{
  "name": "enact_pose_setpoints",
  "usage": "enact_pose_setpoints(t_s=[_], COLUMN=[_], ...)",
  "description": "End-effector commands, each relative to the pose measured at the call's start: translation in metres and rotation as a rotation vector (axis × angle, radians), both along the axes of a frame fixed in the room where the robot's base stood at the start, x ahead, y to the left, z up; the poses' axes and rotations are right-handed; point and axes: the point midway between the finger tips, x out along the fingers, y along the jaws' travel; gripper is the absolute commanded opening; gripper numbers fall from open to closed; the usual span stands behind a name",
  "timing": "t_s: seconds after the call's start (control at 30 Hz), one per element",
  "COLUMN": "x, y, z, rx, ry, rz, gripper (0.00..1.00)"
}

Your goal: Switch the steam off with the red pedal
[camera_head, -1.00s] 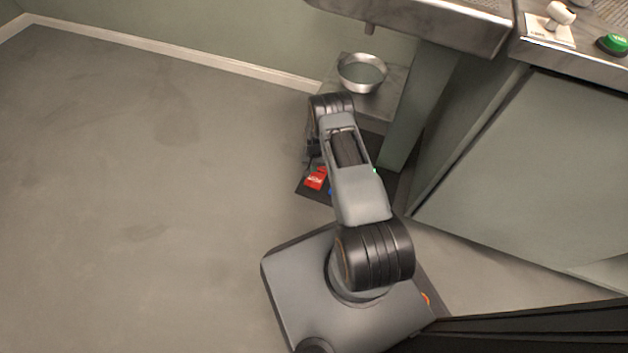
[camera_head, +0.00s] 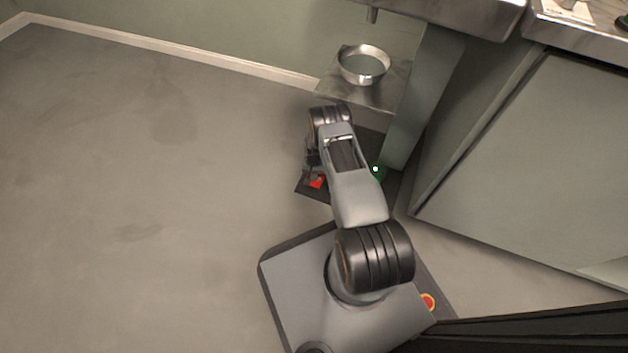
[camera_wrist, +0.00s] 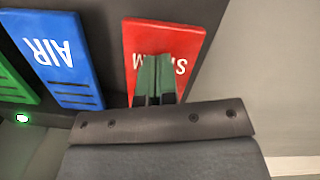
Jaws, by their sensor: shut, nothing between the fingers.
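The red pedal (camera_wrist: 187,42) stands at the top middle of the wrist view, with white lettering partly covered by my fingers. In the head view only a small part of the red pedal (camera_head: 317,182) shows beside my arm. My gripper (camera_wrist: 156,62) is shut and empty, its green fingertips over the red pedal's face. I cannot tell whether they touch it or whether the pedal is pressed down. The gripper itself is mostly hidden behind my arm in the head view.
A blue pedal (camera_wrist: 57,55) marked AIR and a green pedal (camera_wrist: 12,84) sit left of the red one in the wrist view. A lit green lamp (camera_wrist: 22,118) is near them. A metal bowl (camera_head: 363,66) stands on a low shelf behind. Open floor (camera_head: 130,200) lies left.

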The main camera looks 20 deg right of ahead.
Motion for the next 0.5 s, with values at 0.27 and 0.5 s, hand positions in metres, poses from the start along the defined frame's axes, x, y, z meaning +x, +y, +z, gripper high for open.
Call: enact_pose_setpoints(t_s=[0.27,0.5], x=[0.000,-0.001], y=[0.000,0.000], z=[0.000,-0.020], rx=[0.000,0.000], ry=[0.000,0.001], rz=[0.000,0.000], gripper=[0.00,0.00])
